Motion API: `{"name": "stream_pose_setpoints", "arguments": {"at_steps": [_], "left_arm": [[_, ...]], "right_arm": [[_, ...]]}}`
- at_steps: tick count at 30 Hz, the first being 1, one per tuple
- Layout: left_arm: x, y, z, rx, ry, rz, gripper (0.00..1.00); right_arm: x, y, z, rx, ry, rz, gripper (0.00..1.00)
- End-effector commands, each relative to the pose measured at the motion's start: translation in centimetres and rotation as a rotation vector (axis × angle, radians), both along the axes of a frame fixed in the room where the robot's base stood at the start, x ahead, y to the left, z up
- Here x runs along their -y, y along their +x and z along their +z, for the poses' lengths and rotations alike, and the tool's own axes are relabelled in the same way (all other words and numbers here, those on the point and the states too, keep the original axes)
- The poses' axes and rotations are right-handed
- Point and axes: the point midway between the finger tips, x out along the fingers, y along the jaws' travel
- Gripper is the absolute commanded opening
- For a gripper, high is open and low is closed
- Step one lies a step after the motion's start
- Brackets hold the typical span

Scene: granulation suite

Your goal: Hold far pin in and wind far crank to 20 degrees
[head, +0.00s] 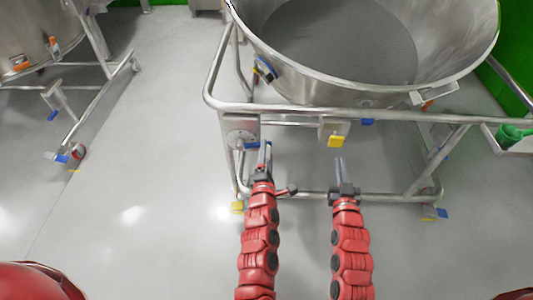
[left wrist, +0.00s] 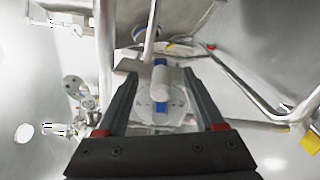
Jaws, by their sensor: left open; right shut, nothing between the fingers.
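A crank with a round plate (head: 238,137) and a blue arm (head: 251,146) sits on the box at the left front corner of the steel frame. In the left wrist view its pale cylindrical handle (left wrist: 161,82) and blue strip lie between the fingers. My left gripper (head: 265,153) is open around the handle, with no clear contact. A yellow knob (head: 335,141), possibly a pin, sits below a bracket on the front rail. My right gripper (head: 339,165) is shut and empty, just below and apart from the knob. I cannot tell which parts are the far ones.
A large steel bowl (head: 448,68) of grey powder rests on the tubular frame (head: 300,108). A lower rail (head: 395,197) crosses near my grippers. Green items (head: 510,133) stand on a tray at the right. Another vessel (head: 35,32) stands at the left, with open floor between.

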Motion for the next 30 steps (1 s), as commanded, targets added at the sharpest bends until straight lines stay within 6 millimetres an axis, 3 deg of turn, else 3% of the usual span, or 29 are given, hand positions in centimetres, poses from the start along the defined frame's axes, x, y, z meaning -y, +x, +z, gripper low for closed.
{"name": "stream_pose_setpoints", "arguments": {"at_steps": [21,30], "left_arm": [[0.1,-9.0,-0.1,-0.003,0.0,-0.002,0.7],[0.0,-9.9,0.0,-0.001,0.0,0.0,0.7]], "right_arm": [[0.0,0.0,0.0,0.0,0.0,0.0,0.0],[0.0,0.0,0.0,0.0,0.0,0.0,0.0]]}}
